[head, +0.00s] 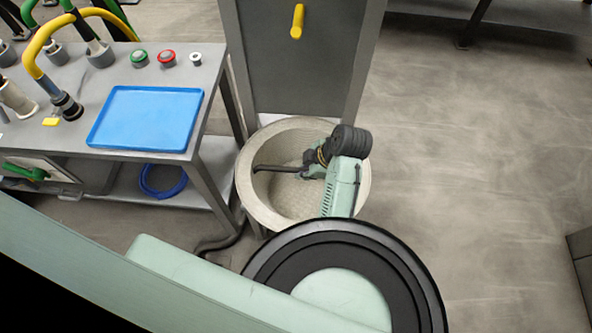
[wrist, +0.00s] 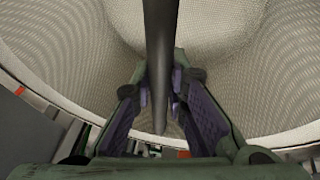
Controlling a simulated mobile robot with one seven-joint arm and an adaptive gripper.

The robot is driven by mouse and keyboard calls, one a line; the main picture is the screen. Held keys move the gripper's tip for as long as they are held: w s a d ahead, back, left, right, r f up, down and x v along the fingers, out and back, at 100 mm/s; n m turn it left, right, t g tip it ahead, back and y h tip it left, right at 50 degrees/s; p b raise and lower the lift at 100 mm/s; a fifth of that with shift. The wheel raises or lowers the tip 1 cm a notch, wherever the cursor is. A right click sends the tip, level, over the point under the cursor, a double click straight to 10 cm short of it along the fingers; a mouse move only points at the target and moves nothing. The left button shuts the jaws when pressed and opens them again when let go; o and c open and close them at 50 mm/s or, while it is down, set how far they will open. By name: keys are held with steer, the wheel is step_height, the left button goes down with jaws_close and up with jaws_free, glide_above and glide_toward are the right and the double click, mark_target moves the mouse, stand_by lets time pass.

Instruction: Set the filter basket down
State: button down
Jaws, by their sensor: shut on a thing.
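The filter basket (head: 251,198) is a round, pale mesh tub with a dark bar handle (head: 268,168) across its mouth. It is upright at the foot of the grey machine panel, right of the bench. My gripper (head: 308,169) reaches down over the basket's mouth from the right. In the wrist view, the handle (wrist: 160,45) runs between the purple-padded fingers of my gripper (wrist: 162,108), which is shut on it. The basket's mesh wall (wrist: 85,65) fills much of that view. The basket's underside is hidden, so I cannot tell whether it touches anything below.
A grey bench (head: 60,132) at left holds a blue tray (head: 147,117), hoses and red and green buttons. A blue coil (head: 163,182) lies on its lower shelf. The grey panel (head: 295,75) with a yellow handle (head: 297,21) stands behind the basket. Floor (head: 475,160) at right is clear.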

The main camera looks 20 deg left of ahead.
steer(key=shift+w+a+r, duration=0.1)
steer(key=shift+w+a, duration=0.05)
steer(key=shift+a, duration=0.65)
steer(key=p+x, duration=0.1)
steer(key=x, duration=0.3)
steer(key=shift+d, duration=0.15)
steer(key=c, duration=1.6)
jaws_free()
